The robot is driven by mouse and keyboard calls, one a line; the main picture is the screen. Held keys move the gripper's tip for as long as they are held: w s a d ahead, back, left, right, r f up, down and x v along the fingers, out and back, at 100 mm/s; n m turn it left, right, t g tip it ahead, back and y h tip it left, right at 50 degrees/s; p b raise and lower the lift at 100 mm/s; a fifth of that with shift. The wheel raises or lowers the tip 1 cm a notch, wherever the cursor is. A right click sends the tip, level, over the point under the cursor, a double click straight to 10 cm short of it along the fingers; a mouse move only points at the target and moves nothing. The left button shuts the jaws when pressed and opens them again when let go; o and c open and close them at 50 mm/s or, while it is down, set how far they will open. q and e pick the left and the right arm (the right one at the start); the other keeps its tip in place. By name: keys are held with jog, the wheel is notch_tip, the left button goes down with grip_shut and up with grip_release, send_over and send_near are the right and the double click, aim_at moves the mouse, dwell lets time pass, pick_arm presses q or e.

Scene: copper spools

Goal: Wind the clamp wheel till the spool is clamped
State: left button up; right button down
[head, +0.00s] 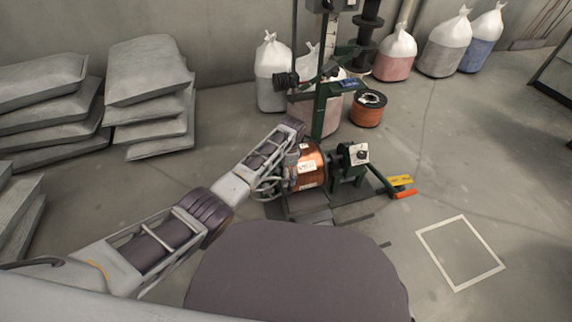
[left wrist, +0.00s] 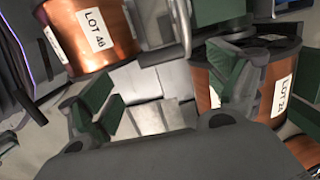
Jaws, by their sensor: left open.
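A copper spool (head: 307,168) with a white label sits on its side in a dark green stand (head: 350,172). In the left wrist view a copper spool marked LOT 46 (left wrist: 85,35) fills the upper left. Grey curved bars (head: 268,187), possibly the clamp wheel, show at the spool's left side, partly behind my left arm; their contact with the gripper cannot be told. My left gripper (left wrist: 163,88) is open, with its fingers spread and a grey metal bar (left wrist: 160,52) beyond them. In the head view its fingers are hidden. My right gripper is in neither view.
A green post (head: 322,105) rises behind the spool. An orange spool (head: 367,110) stands on the floor to the right. A lever with an orange end (head: 405,194) sticks out right. Stacked grey sacks (head: 150,70) lie at left. Floor inside the white square (head: 460,252) is clear.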

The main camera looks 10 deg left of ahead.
pick_arm(q)
jog(key=shift+w+d+r, duration=0.1)
jog(key=shift+d+r, duration=0.05)
jog(key=shift+r, duration=1.1)
jog(key=shift+d+r, duration=0.1)
jog(key=shift+r, duration=1.1)
